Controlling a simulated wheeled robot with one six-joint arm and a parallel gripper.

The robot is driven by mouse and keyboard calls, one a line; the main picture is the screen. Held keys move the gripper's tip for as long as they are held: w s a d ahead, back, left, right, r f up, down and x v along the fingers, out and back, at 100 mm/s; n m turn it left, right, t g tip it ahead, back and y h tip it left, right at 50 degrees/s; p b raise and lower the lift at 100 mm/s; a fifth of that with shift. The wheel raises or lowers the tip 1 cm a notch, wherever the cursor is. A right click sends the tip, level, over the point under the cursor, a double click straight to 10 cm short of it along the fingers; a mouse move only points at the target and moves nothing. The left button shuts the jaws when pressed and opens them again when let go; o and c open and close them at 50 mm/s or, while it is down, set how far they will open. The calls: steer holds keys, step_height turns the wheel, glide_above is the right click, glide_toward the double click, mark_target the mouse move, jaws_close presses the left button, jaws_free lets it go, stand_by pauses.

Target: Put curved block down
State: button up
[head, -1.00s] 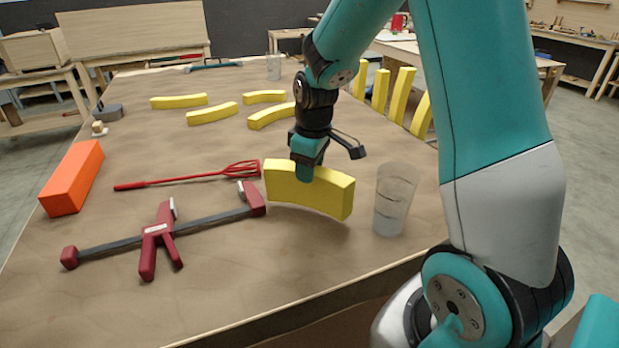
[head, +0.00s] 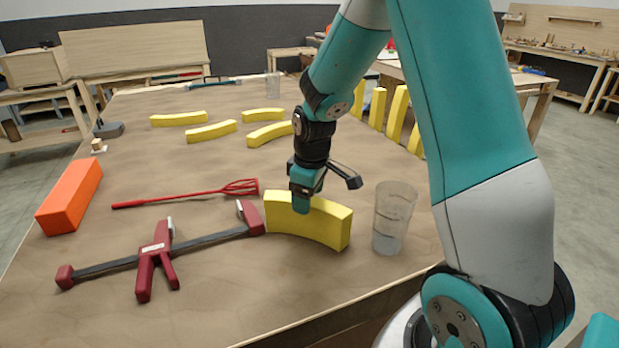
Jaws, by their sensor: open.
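A yellow curved block (head: 325,226) stands on its long edge on the table, between the red clamp and the clear cup. My gripper (head: 301,207) is right over the left-middle part of this block, with a teal finger in front of its near face. The jaws are open. The far finger is hidden behind the block, and I cannot tell whether the fingers touch it.
A clear cup (head: 393,217) stands close to the block's right. A red bar clamp (head: 155,258) lies close to its left, with a red whisk-like tool (head: 185,195) behind. An orange box (head: 69,197) and several yellow curved blocks (head: 268,134) are farther off.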

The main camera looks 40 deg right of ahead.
step_height(320, 180, up, 11)
steer(key=s, duration=0.1)
steer(key=s+a+r+n+g+y, duration=0.1)
steer(key=s+a+y, duration=0.3)
steer(key=s+a, duration=1.7)
steer(key=shift+a+r, duration=0.65)
steer(key=shift+a, duration=0.15)
